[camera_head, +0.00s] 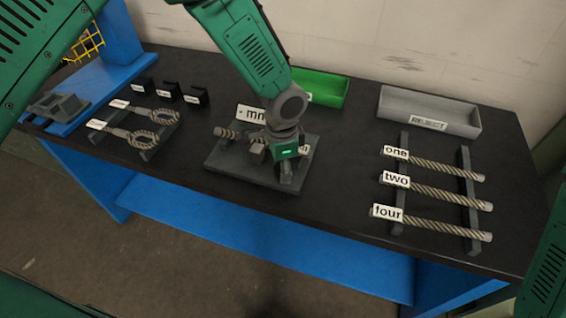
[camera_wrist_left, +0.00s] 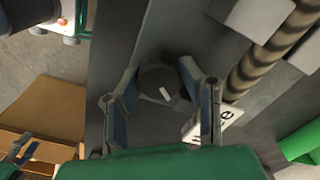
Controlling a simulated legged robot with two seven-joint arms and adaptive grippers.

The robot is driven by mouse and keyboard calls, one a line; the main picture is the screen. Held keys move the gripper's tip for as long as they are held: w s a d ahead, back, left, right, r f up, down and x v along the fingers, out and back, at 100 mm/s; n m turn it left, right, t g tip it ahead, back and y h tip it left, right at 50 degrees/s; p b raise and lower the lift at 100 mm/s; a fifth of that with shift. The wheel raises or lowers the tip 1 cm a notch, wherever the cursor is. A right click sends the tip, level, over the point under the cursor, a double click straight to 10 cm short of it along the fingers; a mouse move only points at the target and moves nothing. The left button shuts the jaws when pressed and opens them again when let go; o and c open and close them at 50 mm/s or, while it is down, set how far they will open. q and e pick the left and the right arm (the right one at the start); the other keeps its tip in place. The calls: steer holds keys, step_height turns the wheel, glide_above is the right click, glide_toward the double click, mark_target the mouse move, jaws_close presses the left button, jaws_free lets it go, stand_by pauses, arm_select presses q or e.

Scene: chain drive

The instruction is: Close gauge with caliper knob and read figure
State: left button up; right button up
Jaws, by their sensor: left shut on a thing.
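The gauge (camera_head: 222,168) is a dark plate with grey jaw blocks in the middle of the bench. A twisted rod (camera_head: 228,133) lies across it, and it also shows in the left wrist view (camera_wrist_left: 262,62). The rod's white tag is mostly hidden; its visible end letter looks like "e". A white readout (camera_head: 250,114) behind shows "- mm", partly covered by my arm. My left gripper (camera_head: 287,148) is over the gauge's front right. In the left wrist view its fingers (camera_wrist_left: 160,75) are shut on the dark round knob (camera_wrist_left: 152,76), which has a white mark. My right gripper is out of view.
Rods tagged one (camera_head: 440,165), two (camera_head: 445,192) and four (camera_head: 440,225) lie on a rack at right. A grey REJECT tray (camera_head: 440,104) and green tray (camera_head: 325,88) stand behind. Ring-ended tagged pieces (camera_head: 150,140) and small black stands (camera_head: 170,91) are at left.

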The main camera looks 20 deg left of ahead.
arm_select(q)
steer(key=m, duration=0.1)
steer(key=m+p, duration=0.1)
steer(key=m, duration=0.1)
steer(key=shift+s+a+m, duration=0.1)
steer(key=shift+s+m, duration=0.1)
steer(key=shift+m, duration=0.1)
steer(key=shift+w+m+p, duration=0.1)
steer(key=shift+m+p, duration=0.45)
steer(key=shift+m, duration=1.05)
steer(key=shift+w, duration=0.1)
steer(key=o, duration=1.1)
steer(key=shift+o, duration=0.2)
steer(key=shift+a+r, duration=0.1)
steer(key=shift+r, duration=0.2)
step_height(320, 180, up, 11)
steer(key=shift+r, duration=0.15)
